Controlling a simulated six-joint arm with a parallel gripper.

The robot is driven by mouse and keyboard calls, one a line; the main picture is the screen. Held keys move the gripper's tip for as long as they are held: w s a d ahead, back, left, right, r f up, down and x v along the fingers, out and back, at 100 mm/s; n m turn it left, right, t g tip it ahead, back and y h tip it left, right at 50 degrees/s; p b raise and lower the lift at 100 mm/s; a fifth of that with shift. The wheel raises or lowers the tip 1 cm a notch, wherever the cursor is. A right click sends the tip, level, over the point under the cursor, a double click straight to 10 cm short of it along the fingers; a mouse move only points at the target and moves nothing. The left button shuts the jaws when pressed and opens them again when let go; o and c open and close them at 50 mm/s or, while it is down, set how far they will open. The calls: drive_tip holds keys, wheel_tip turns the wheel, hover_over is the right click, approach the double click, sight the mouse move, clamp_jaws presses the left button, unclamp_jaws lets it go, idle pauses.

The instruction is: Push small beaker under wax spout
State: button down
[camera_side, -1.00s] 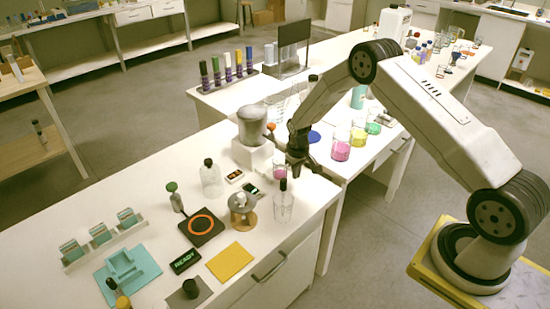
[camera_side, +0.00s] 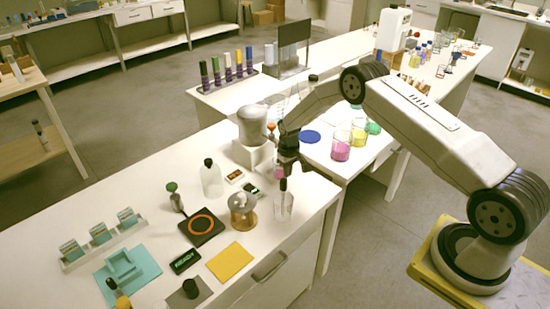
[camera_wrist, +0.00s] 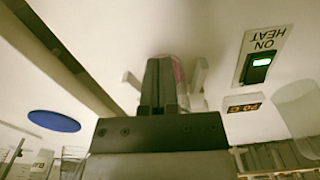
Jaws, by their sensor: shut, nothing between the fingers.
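The small beaker with pink contents (camera_side: 279,173) stands on the near bench beside the wax melter, mostly hidden behind my gripper. In the wrist view the beaker (camera_wrist: 178,68) shows just beyond the fingers, partly covered by them. The melter is a grey pot (camera_side: 251,122) on a white block (camera_side: 250,154). Its orange knob (camera_side: 271,127) is on the right side; the spout itself is hard to make out. My gripper (camera_side: 288,168) is shut and empty, pointing down close to the beaker. Its fingers (camera_wrist: 159,68) appear right at the beaker; contact cannot be told.
A lit heat switch (camera_wrist: 258,60) and a small display (camera_wrist: 244,107) lie beside the beaker. A clear black-capped bottle (camera_side: 211,181), a glass vessel (camera_side: 284,208) and a pot on a wooden base (camera_side: 242,210) stand nearby. A pink-filled beaker (camera_side: 341,148) stands on the other table.

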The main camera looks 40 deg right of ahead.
drive_tip(key=shift+w, duration=0.2)
drive_tip(key=shift+w+d+r, duration=0.1)
drive_tip(key=shift+w, duration=0.8)
drive_tip(key=shift+r, duration=0.1)
drive_tip(key=shift+w+r, duration=0.15)
drive_tip(key=shift+r, duration=0.6)
wheel_tip(320, 180, up, 6)
drive_tip(key=s, duration=0.1)
drive_tip(key=shift+s+r, duration=0.1)
drive_tip(key=shift+r, duration=0.15)
